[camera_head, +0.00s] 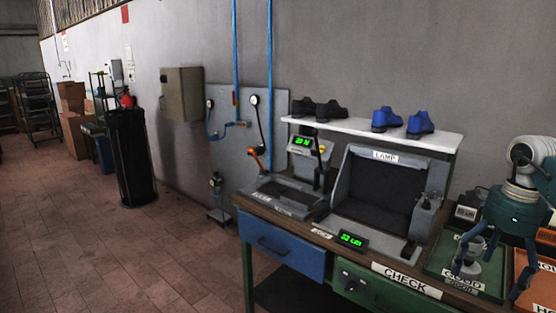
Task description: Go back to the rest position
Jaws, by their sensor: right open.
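My right gripper (490,278) is at the right edge of the view, over the bench. It is open, with its dark teal fingers spread and pointing down at the green tray marked GOOD (436,266). A small grey round piece (468,268) is in that tray, close to the left finger. I cannot tell whether the finger touches it. My left gripper is out of view.
The bench holds a dark open box marked LAMP (385,157), a CHECK label (405,281) and orange trays (546,290) at the right. Black shoes and blue shoes (420,123) stand on a white shelf (440,141). A black bin (130,160) stands left; the tiled floor there is clear.

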